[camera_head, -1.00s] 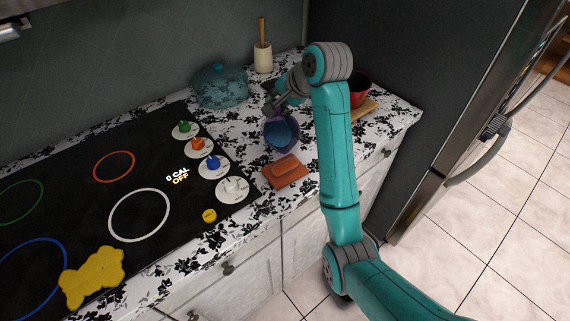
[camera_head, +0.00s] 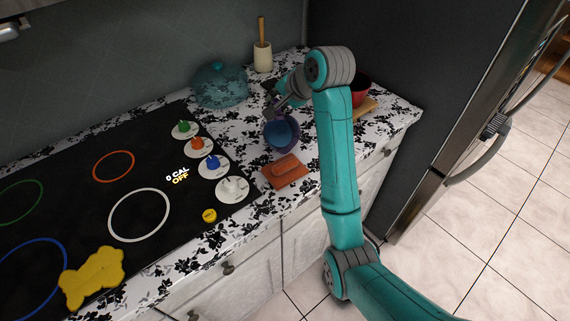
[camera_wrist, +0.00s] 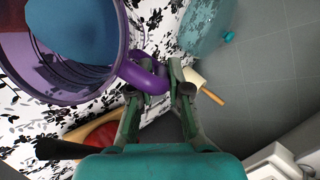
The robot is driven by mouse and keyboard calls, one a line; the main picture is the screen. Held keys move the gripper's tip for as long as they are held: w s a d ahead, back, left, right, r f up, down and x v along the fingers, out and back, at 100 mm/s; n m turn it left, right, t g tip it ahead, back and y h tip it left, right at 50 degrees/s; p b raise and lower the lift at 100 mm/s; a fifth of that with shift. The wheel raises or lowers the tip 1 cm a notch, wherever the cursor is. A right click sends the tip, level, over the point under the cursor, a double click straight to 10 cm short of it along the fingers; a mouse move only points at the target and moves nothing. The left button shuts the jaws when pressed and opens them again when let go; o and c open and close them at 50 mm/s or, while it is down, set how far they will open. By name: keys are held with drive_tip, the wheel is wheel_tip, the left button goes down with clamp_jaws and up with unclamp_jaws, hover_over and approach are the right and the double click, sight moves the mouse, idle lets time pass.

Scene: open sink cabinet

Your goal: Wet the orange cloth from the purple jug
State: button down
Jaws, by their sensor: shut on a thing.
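The purple jug (camera_head: 268,143) is in the head view, behind the orange cloth, with blue liquid inside. The wrist view shows its open mouth and wide purple wall (camera_wrist: 98,92) at the upper left. My gripper (camera_wrist: 157,83) is shut on the jug's handle (camera_wrist: 146,76); in the head view my gripper (camera_head: 272,108) is at the jug's far side. The orange cloth (camera_head: 285,171) lies folded on the counter just in front of the jug. I cannot tell whether the jug's base touches the counter.
A glass pot (camera_head: 220,86) and a utensil holder (camera_head: 263,58) stand at the back. A red pot (camera_head: 360,90) on a wooden board (camera_head: 366,108) is right of my arm. The black cooktop (camera_head: 75,190), with a yellow cloth (camera_head: 93,278), is left. Knobs border the counter.

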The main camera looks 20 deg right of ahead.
drive_tip(key=shift+s+r+t+p, duration=0.55)
drive_tip(key=shift+s+r+t, duration=0.05)
drive_tip(key=shift+r+t, duration=0.2)
idle(1.9)
drive_tip(key=shift+w+f+g, duration=0.2)
drive_tip(key=shift+w+g, duration=0.1)
drive_tip(key=shift+w+f+g, duration=0.55)
drive_tip(key=shift+f+g, duration=0.15)
drive_tip(key=shift+w+d+g, duration=0.1)
drive_tip(key=shift+w+g, duration=0.35)
drive_tip(key=shift+g, duration=0.25)
drive_tip(key=shift+w+f+m+g, duration=0.1)
drive_tip(key=shift+f+m+g, duration=0.1)
drive_tip(key=shift+m+g, duration=0.1)
drive_tip(key=shift+w, duration=0.15)
